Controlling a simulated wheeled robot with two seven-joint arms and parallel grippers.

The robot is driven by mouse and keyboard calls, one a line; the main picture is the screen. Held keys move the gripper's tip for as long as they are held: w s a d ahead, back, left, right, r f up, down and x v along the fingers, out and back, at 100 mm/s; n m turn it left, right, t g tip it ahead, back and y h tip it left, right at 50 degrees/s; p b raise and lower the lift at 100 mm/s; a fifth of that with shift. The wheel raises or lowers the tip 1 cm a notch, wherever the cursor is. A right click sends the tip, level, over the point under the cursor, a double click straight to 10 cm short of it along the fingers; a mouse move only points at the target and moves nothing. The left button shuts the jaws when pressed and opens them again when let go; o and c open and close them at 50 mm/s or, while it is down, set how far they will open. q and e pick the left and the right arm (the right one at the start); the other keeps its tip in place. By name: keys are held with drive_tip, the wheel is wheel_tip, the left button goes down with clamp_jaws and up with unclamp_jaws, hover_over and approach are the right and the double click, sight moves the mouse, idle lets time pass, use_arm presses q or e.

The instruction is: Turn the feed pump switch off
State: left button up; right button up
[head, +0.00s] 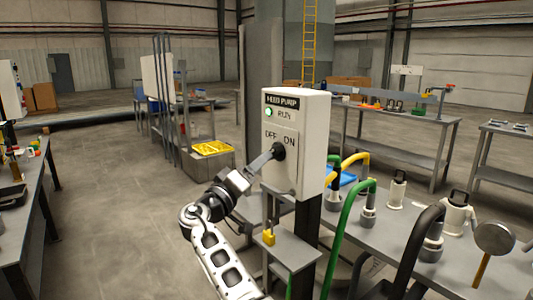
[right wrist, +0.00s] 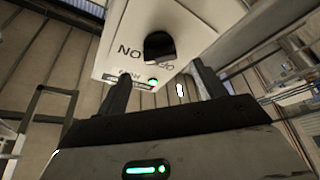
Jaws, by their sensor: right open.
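The feed pump switch box (head: 308,140) is a pale box on a dark post, marked FEED PUMP, RUN, OFF and ON. Its green RUN light (head: 269,112) is lit. The black switch knob (head: 279,151) is on the front face below the OFF and ON words; which way it points is unclear. My right gripper (head: 266,158) is in front of the box, its tips close to the knob. In the right wrist view the knob (right wrist: 159,46) shows beyond the gap between the two spread fingers, with nothing held. The box appears upside down there. My left gripper is not seen.
A small grey shelf (head: 286,250) with a yellow padlock (head: 268,238) is below the box. Green, yellow and black hoses rise at the right by a grey bench (head: 390,225) with metal fittings. Another bench (head: 30,195) is at the left edge. The floor between is clear.

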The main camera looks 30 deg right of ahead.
sight(274, 153)
drive_tip(key=x, duration=0.5)
drive_tip(key=shift+p, duration=0.35)
drive_tip(key=c, duration=1)
